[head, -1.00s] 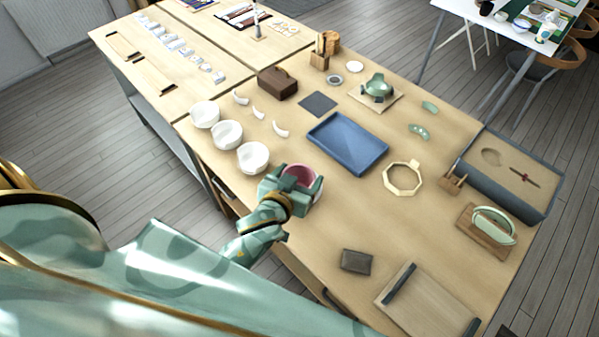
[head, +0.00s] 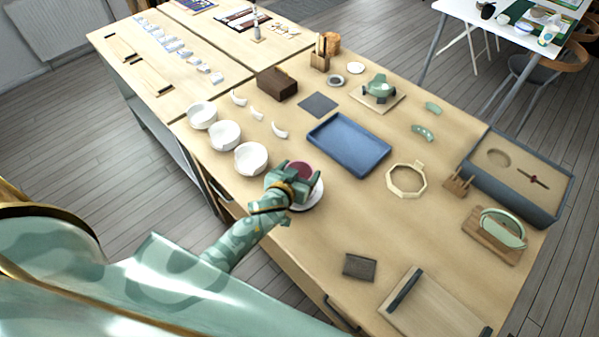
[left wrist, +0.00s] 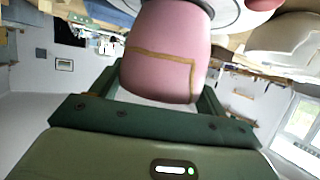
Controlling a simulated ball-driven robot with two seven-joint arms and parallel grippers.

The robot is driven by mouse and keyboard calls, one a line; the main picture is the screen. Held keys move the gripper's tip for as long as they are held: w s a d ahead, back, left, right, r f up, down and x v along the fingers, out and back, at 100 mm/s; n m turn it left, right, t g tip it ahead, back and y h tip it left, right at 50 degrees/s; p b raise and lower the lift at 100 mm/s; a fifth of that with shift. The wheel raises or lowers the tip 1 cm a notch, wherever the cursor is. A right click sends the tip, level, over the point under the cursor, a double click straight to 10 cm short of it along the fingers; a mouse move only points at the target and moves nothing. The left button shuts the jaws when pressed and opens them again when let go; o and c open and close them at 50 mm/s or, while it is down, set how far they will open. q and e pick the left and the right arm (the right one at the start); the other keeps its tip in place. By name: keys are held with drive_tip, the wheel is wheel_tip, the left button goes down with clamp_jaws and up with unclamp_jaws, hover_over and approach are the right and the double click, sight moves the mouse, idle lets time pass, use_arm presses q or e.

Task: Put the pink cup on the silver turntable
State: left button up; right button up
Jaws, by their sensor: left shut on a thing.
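The pink cup (head: 302,168) is in my left gripper (head: 292,184), near the front edge of the table. In the left wrist view the pink cup (left wrist: 165,55) fills the space between the dark green fingers and shows a gold seam line. The silver turntable (head: 313,201) shows as a pale disc under the gripper and cup, mostly hidden by them. In the left wrist view a pale round plate with a dark ring, the turntable (left wrist: 235,14), lies close beyond the cup's end. I cannot tell whether cup and turntable touch. My right gripper is not in view.
White bowls (head: 250,158) stand left of the gripper. A blue tray (head: 348,146) lies behind it and an octagonal wooden frame (head: 422,181) to the right. A dark grey block (head: 359,267) is nearer the front. Table between frame and block is clear.

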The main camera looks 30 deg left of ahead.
use_arm(q)
drive_tip(key=o, duration=0.9)
drive_tip(key=shift+f, duration=0.1)
drive_tip(key=shift+s+r, duration=0.1)
drive_tip(key=shift+r, duration=0.2)
drive_tip(key=p+v, duration=0.2)
drive_tip(key=v, duration=0.9)
drive_tip(key=shift+s, duration=0.45)
